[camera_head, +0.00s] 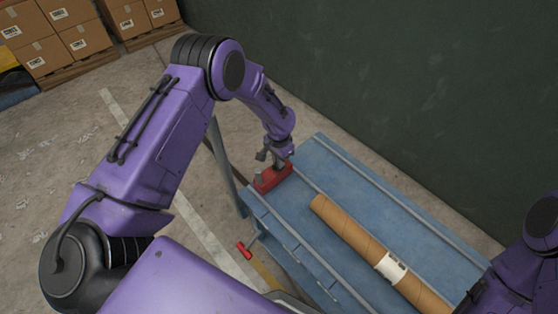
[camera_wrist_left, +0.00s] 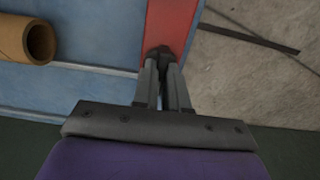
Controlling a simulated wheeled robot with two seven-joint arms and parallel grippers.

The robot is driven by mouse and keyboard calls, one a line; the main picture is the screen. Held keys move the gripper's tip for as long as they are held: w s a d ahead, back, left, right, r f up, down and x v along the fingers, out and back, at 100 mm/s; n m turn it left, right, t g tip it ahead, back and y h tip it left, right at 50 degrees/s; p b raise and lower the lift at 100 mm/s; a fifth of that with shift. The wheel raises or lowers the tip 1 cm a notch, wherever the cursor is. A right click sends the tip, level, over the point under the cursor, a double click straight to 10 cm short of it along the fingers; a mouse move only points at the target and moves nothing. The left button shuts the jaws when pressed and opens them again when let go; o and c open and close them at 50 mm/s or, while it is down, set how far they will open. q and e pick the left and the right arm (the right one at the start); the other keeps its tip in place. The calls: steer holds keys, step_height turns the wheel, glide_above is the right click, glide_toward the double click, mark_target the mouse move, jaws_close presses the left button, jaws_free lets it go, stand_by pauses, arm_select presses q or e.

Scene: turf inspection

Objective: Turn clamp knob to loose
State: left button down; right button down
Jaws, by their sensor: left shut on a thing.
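The red clamp (camera_head: 268,181) sits at the far left corner of the blue bench. In the left wrist view it is a red block (camera_wrist_left: 171,22) at the top middle. My left gripper (camera_head: 278,163) is over the clamp, pointing down. In the wrist view its two fingers (camera_wrist_left: 160,58) converge and are shut on a small dark knob (camera_wrist_left: 160,50) at the red block. The fingers hide most of the knob, so its turn position cannot be told. My right arm shows at the right edge of the head view; its gripper is out of view.
A brown cardboard tube (camera_head: 345,231) with a white label (camera_head: 391,267) lies along the blue bench (camera_head: 350,183). A red handle (camera_head: 243,250) sticks out at the bench's near side. A dark wall (camera_head: 400,90) stands behind. Stacked boxes (camera_head: 70,35) are far off at upper left.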

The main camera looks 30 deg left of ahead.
arm_select(q)
steer(key=m, duration=0.5)
steer(key=shift+m+b, duration=0.35)
steer(key=shift+m, duration=0.05)
arm_select(e)
steer(key=shift+f, duration=0.4)
arm_select(q)
steer(key=shift+r, duration=0.1)
steer(key=c, duration=1.2)
jaws_free()
steer(key=shift+o, duration=0.2)
